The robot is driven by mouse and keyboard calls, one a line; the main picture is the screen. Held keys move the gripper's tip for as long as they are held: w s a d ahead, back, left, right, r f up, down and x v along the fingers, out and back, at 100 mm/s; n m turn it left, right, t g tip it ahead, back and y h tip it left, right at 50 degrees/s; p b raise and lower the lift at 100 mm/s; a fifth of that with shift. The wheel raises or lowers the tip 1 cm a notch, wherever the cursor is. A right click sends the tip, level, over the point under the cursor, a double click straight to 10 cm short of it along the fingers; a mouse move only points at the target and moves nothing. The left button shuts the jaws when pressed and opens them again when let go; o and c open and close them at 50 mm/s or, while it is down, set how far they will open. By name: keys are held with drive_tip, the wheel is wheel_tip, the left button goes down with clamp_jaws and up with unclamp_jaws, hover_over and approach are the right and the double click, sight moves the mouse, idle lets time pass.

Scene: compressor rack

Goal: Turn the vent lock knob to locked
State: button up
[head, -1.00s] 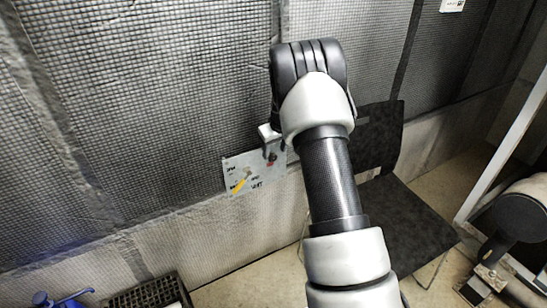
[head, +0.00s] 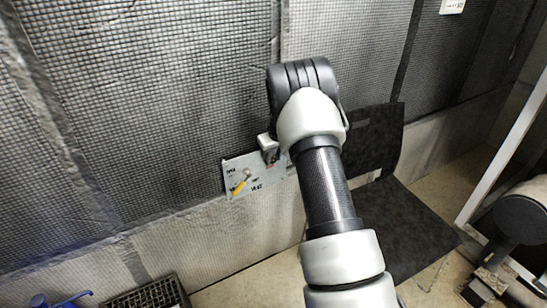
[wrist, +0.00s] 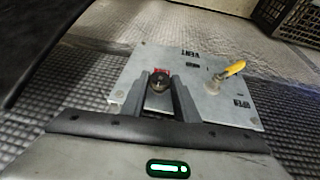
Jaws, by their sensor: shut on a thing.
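A light grey metal plate (head: 266,178) is fixed low on the quilted wall; it also shows in the wrist view (wrist: 215,110). It carries printed labels, among them VENT and OPEN. A small dark knob (wrist: 158,83) with a red mark beside it sits on the plate between my fingers. My gripper (wrist: 162,92) is shut on this vent lock knob, close against the plate. In the head view my gripper (head: 271,157) hides the knob. A yellow-handled lever (wrist: 232,70) is mounted on the same plate, apart from my fingers; it also shows in the head view (head: 240,186).
A dark chair (head: 405,225) stands right of the plate, behind my arm. A black crate (head: 150,296) and a blue object (head: 62,301) are at the lower left. A white frame (head: 505,150) and dark machinery (head: 525,222) stand at the right. Bare floor (head: 250,285) lies below the plate.

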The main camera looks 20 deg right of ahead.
drive_tip(key=shift+d, duration=0.1)
drive_tip(key=y, duration=0.1)
drive_tip(key=y+b, duration=0.1)
drive_tip(key=y, duration=0.1)
drive_tip(key=shift+w+d+f+m+g, duration=0.1)
drive_tip(key=shift+d+f+m+g, duration=0.05)
drive_tip(key=shift+d+m+g, duration=0.2)
drive_tip(key=y, duration=0.1)
drive_tip(key=y+b, duration=0.2)
drive_tip(key=shift+w+d+f+m+y, duration=0.1)
drive_tip(key=shift+d+f+m+y, duration=0.2)
drive_tip(key=shift+m+y, duration=0.1)
drive_tip(key=y+b, duration=0.2)
drive_tip(key=shift+d+m+g+b, duration=0.1)
drive_tip(key=shift+m+g+b, duration=0.15)
drive_tip(key=shift+g+b, duration=0.15)
drive_tip(key=shift+y+b, duration=0.5)
drive_tip(key=shift+b, duration=0.2)
drive_tip(key=o, duration=1.1)
drive_tip(key=shift+c, duration=0.2)
drive_tip(key=shift+r, duration=0.2)
